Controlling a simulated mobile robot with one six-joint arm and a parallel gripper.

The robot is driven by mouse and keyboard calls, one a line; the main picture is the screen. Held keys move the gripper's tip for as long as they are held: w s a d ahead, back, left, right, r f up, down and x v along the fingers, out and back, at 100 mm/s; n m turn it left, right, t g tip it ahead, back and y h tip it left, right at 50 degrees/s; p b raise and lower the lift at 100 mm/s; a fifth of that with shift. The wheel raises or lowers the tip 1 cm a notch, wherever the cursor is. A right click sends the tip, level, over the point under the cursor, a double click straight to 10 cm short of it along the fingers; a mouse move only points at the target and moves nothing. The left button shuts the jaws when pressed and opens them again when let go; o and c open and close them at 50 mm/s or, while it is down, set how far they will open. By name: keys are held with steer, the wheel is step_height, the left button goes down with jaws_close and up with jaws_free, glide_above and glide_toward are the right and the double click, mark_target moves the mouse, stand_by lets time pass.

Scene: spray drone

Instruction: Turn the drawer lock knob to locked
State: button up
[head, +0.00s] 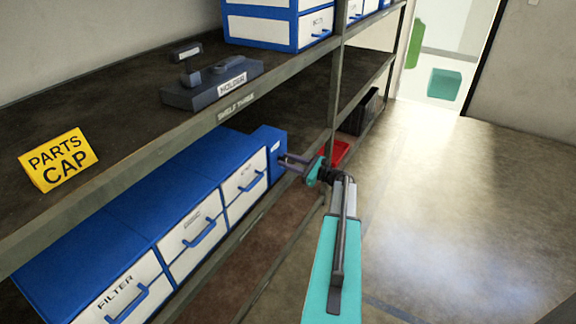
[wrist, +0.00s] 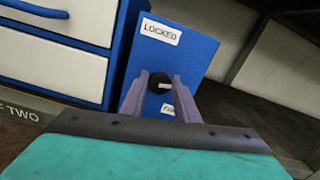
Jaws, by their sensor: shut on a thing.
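The lock knob (wrist: 157,82) is a small round black knob with a white mark that points to the right in the wrist view. It sits on a blue panel (wrist: 197,58) at the end of the drawer row; the panel also shows in the head view (head: 275,142). A LOCKED label (wrist: 160,32) is above the knob. A second label (wrist: 168,109) below it is partly hidden by a finger. My gripper (wrist: 162,76) is shut on the knob, one finger on each side. In the head view my gripper (head: 288,160) reaches the panel, and the knob is hidden.
White-fronted drawers with blue handles (head: 203,232) stand left of the panel on the lower shelf. A shelf post (head: 335,110) rises close to my gripper. A red bin (head: 341,151) and a dark crate (head: 362,112) are behind it. The floor at right is clear.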

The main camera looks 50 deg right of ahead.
steer(key=shift+a+f+n+b, duration=0.1)
steer(key=shift+f+n+b, duration=0.05)
steer(key=shift+n+b, duration=4.25)
steer(key=shift+a+f+n+b, duration=0.1)
steer(key=shift+f+n+b, duration=0.05)
steer(key=shift+n+b, duration=4.25)
steer(key=shift+r+m+b, duration=0.1)
steer(key=shift+m+b, duration=0.6)
steer(key=shift+b, duration=0.1)
steer(key=o, duration=1)
steer(key=shift+o, duration=0.2)
steer(key=shift+s+d, duration=0.1)
steer(key=shift+s, duration=0.1)
steer(key=p+v, duration=0.1)
steer(key=v, duration=1.2)
steer(key=shift+s+p, duration=0.3)
